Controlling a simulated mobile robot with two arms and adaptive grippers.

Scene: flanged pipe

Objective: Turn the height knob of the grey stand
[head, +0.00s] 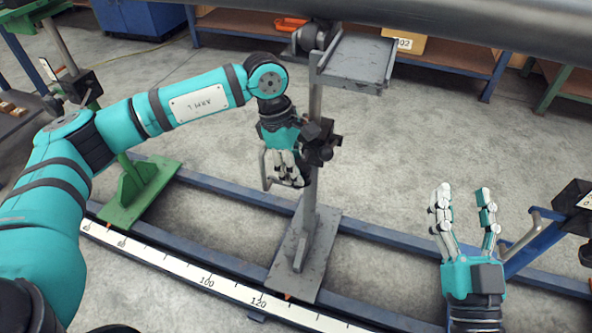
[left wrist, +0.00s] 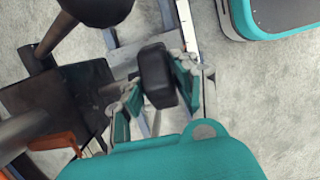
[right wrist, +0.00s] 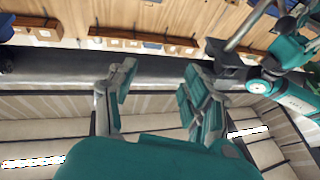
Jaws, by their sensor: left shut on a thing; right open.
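The grey stand (head: 308,213) rises from a grey base plate on the blue rails, with a flat grey top plate and a black clamp (head: 322,142) partway up its post. My left gripper (head: 287,172) is at the clamp, on the left side of the post. In the left wrist view a black block-shaped knob (left wrist: 156,74) sits between its fingers, which are shut on it. In the head view the hand mostly hides the knob. My right gripper (head: 463,200) is open and empty, fingers up, to the right of the stand; its spread fingers also show in the right wrist view (right wrist: 155,85).
A thick dark pipe (head: 420,22) crosses above the stand. A green stand (head: 140,190) is at left, and a blue stand (head: 535,245) is close beside my right gripper. A white scale strip (head: 180,267) runs along the front rail. Floor between the stands is clear.

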